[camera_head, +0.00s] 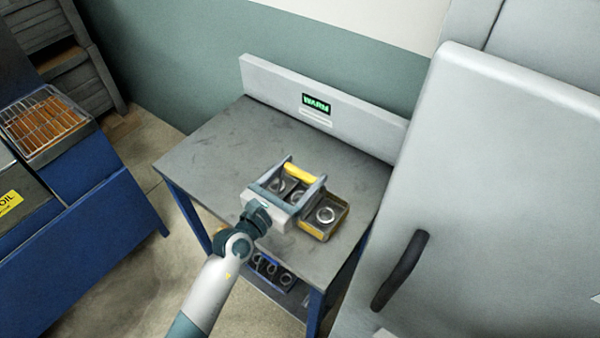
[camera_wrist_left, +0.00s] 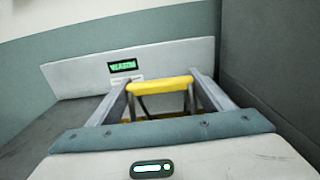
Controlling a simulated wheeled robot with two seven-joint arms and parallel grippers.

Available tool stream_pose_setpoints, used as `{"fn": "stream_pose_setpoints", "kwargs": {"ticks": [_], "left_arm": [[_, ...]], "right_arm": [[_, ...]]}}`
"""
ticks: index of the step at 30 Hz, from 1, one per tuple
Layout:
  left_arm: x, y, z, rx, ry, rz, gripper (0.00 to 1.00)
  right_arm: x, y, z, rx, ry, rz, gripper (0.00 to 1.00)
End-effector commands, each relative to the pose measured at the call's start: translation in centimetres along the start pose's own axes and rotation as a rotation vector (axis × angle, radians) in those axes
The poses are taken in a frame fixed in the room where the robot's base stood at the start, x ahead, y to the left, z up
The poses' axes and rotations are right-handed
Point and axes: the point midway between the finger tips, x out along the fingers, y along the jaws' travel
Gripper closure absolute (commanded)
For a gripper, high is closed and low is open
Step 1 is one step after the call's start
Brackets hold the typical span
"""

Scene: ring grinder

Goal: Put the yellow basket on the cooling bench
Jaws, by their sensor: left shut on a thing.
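The yellow basket (camera_head: 325,234) is at the near right part of a grey-topped bench (camera_head: 205,160), with metal rings inside. My left gripper (camera_head: 300,174) is over it and shut on its yellow handle bar. In the left wrist view the yellow handle (camera_wrist_left: 160,86) lies between the two fingers. My gripper hides much of the basket's left part. I cannot tell whether its underside touches the bench top. The bench's back panel (camera_head: 270,84) has a small green lit display (camera_head: 316,104) that seems to read WARM. My right gripper is not in view.
A large grey cabinet with a dark handle (camera_head: 400,270) stands close on the right. The bench's lower shelf holds a dark tray of rings (camera_head: 272,268). A blue unit with a wire rack (camera_head: 45,118) stands at left. The bench top's left and back are clear.

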Motion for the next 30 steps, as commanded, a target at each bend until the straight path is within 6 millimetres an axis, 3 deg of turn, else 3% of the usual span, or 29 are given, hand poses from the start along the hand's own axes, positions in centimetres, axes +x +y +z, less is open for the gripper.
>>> {"fn": "stream_pose_setpoints", "kwargs": {"ticks": [1,2,4,17,23,30], "left_arm": [[0.0,0.0,0.0,0.000,-0.004,0.001,0.75],[0.0,0.0,-0.2,-0.001,0.000,0.000,0.22],[0.0,0.0,-0.1,0.000,0.000,0.000,0.08],[-0.2,0.0,0.0,0.001,0.001,0.000,0.08],[-2.1,0.0,-0.2,-0.001,0.002,0.001,0.08],[-6.2,0.0,-0.3,0.001,0.002,0.000,0.08]], "right_arm": [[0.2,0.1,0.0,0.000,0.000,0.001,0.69],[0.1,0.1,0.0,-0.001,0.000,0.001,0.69],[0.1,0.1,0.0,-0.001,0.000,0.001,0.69],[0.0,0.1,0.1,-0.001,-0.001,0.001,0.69],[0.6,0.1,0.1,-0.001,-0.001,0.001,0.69],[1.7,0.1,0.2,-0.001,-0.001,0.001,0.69]]}}
